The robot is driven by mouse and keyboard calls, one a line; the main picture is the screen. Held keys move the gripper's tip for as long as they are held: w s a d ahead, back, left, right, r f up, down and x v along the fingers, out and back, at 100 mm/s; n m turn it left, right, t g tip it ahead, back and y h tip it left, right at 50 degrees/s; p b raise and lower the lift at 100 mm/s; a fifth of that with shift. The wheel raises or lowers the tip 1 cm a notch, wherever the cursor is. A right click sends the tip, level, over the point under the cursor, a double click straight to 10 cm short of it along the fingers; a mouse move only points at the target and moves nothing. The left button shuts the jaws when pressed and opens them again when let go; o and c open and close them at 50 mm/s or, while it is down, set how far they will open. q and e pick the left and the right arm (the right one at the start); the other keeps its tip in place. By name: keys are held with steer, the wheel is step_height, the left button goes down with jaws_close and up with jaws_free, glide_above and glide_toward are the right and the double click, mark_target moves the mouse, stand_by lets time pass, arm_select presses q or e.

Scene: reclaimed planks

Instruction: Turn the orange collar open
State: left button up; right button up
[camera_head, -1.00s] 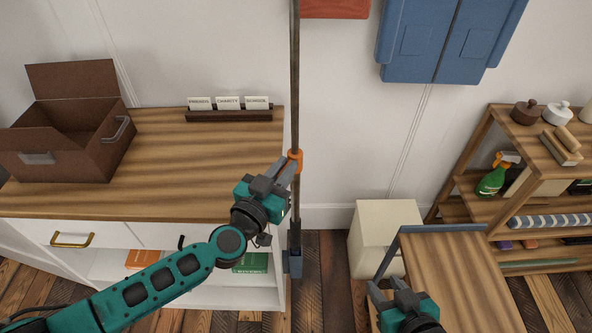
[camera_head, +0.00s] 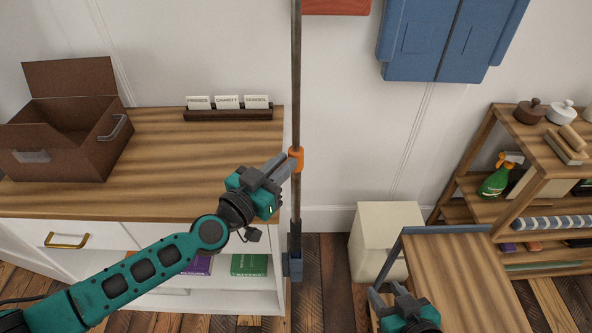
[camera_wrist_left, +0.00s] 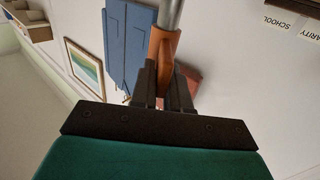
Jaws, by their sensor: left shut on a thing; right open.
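The orange collar (camera_head: 296,158) sits around a thin upright metal pole (camera_head: 296,80) in the middle of the head view. My left gripper (camera_head: 284,164) comes in from the left and is shut on the collar. The left wrist view shows the orange collar (camera_wrist_left: 163,45) between my left fingers (camera_wrist_left: 164,88), with the grey pole (camera_wrist_left: 171,14) passing beyond it. The fingers hide part of the collar. My right gripper (camera_head: 385,298) is open and empty at the bottom right, over a small wooden-topped table.
A wooden-topped cabinet (camera_head: 165,190) stands left of the pole, with an open brown box (camera_head: 95,165) and a card holder (camera_head: 228,114) on it. The small table (camera_head: 455,262), a cream bin (camera_head: 378,235) and a shelf (camera_head: 545,180) stand to the right. Blue wall doors (camera_head: 450,40) are above.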

arm_select(q)
steer(key=shift+w+a+m+g+h+b, duration=0.25)
steer(key=shift+m+g+h+b, duration=0.5)
steer(key=shift+b, duration=0.9)
arm_select(e)
steer(key=shift+f, duration=1.8)
